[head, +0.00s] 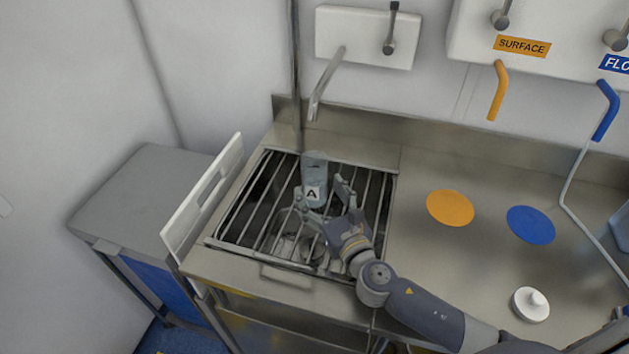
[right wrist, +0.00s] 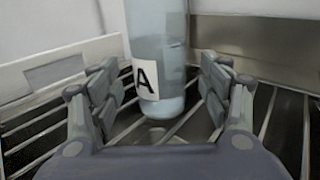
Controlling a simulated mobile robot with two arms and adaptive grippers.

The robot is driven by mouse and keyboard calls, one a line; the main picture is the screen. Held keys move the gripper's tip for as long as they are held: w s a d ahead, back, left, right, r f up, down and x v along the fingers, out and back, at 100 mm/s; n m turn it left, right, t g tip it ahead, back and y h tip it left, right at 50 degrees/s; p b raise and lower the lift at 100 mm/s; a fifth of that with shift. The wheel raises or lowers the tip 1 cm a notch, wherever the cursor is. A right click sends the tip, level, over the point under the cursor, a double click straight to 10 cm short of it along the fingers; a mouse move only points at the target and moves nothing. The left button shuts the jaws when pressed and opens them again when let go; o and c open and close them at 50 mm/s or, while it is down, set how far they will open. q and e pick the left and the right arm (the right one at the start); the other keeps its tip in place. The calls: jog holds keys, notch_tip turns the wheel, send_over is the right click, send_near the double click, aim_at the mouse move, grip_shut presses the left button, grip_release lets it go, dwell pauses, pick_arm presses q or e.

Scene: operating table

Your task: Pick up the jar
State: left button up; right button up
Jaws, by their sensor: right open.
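The jar (head: 315,170) is a clear blue-grey cylinder with a white label marked "A". It stands upright on the metal rack (head: 375,205) over the sink. My right gripper (head: 325,193) is open, with its fingers reaching toward the jar from the front right. In the right wrist view the jar (right wrist: 160,55) is between the two open fingers (right wrist: 160,92) and slightly beyond them, with gaps on both sides. The jar's top is cut off in that view. My left gripper is not in view.
A faucet (head: 328,80) and a thin vertical pole (head: 296,75) stand behind the sink. A white panel (head: 203,198) rises along the left edge. On the right counter are an orange disc (head: 450,207), a blue disc (head: 530,224) and a white lid-like object (head: 530,304).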

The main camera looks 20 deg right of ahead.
aim_at(319, 192)
jog(key=w, duration=0.3)
jog(key=shift+a+r, duration=0.1)
jog(key=shift+a, duration=0.05)
jog(key=shift+w+a, duration=0.1)
jog(key=shift+w, duration=0.3)
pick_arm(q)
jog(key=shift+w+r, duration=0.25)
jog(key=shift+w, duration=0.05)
pick_arm(e)
jog(key=shift+s, duration=0.1)
jog(key=c, duration=1.2)
